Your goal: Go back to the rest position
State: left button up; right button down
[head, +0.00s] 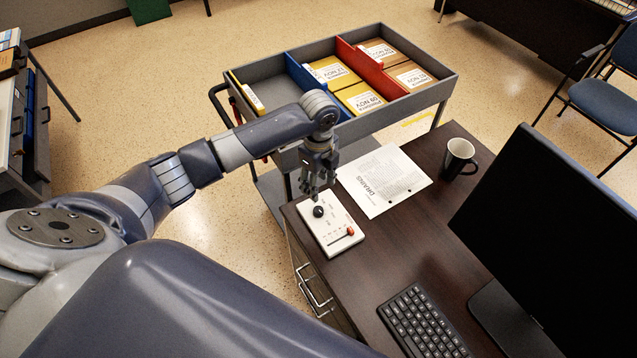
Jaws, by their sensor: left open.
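My left gripper (314,188) is at the end of the arm that comes in from the left. It points down and is open, just above a white control box (332,231) near the desk's left edge. The box has a black round knob and a red slider. The gripper's fingertips are close to the black knob (318,211); I cannot tell whether they touch it. Nothing shows between the fingers. My right gripper is not in view.
The dark desk (398,242) holds a printed sheet (384,181), a mug (459,160), a keyboard (422,325) and a monitor (560,230). A grey cart (448,88) with divided compartments of envelopes stands behind the gripper. A blue chair (605,105) is at right. Floor at left is open.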

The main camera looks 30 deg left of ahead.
pick_arm(q)
jog(key=s+d+f+n+t+h, duration=0.25)
jog(key=s+d+n, duration=0.45)
jog(key=s+d, duration=0.55)
jog(key=s+a+r+n+t+y, duration=0.1)
jog(key=s+a+r+n+y, duration=0.15)
jog(key=s+a+n, duration=0.75)
jog(key=s+d+f+n+g+b, duration=0.1)
jog(key=s+f+b, duration=0.1)
jog(key=f, duration=1.3)
jog(key=s+d+f+b, duration=0.1)
jog(key=s+f+b, duration=0.15)
jog(key=f, duration=1.25)
jog(key=s+a+f+g+b, duration=0.1)
jog(key=s+a+f, duration=0.2)
jog(key=s+f, duration=1.3)
jog(key=shift+s+f+b, duration=0.2)
jog(key=shift+f+b, duration=0.15)
jog(key=shift+f, duration=0.45)
